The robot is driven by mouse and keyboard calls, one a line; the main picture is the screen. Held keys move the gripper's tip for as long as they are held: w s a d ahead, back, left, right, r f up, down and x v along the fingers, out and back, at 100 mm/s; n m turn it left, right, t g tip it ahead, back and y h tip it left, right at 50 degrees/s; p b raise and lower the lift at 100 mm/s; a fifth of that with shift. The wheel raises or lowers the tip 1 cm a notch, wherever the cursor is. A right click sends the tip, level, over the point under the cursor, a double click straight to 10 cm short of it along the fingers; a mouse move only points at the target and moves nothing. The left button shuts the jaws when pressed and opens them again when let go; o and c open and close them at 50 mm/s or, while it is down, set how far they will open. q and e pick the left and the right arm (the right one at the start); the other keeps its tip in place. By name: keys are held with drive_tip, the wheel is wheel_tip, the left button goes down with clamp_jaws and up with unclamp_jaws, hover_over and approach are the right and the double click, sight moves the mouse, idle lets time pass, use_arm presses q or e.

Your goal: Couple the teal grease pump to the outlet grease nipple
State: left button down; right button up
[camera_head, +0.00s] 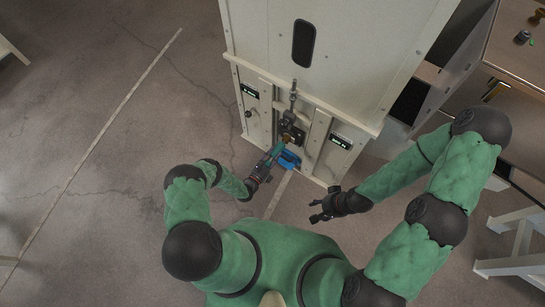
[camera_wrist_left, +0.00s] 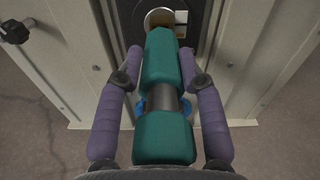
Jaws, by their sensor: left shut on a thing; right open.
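The teal grease pump (camera_head: 272,157) is in my left gripper (camera_head: 264,168), in front of the cabinet face. In the left wrist view the pump (camera_wrist_left: 165,62) has two teal sections with a dark grey band between them. The left gripper's purple fingers (camera_wrist_left: 160,85) are closed along its two sides. The pump's far end points at a round metal fitting (camera_wrist_left: 162,16) on a dark mount. The pump covers part of that fitting, so I cannot tell whether they touch. The grease nipple itself is not clear. My right gripper (camera_head: 320,208) is open and empty, right of the pump.
A tall cream cabinet (camera_head: 335,60) stands ahead, with a dark valve-like assembly (camera_head: 290,128) and display panels (camera_head: 341,141) on its lower front. A blue object (camera_head: 290,160) lies below the assembly. A bench (camera_head: 515,55) is at the right. The floor at left is clear.

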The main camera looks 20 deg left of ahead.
use_arm(q)
drive_tip(key=shift+w+d+b, duration=0.2)
drive_tip(key=shift+w+b, duration=0.15)
drive_tip(key=shift+w, duration=0.3)
drive_tip(key=c, duration=0.7)
unclamp_jaws()
drive_tip(key=shift+s, duration=0.2)
drive_tip(key=v, duration=1.1)
drive_tip(key=shift+s+a+r, duration=0.1)
drive_tip(key=shift+s+a, duration=0.05)
drive_tip(key=shift+s, duration=0.2)
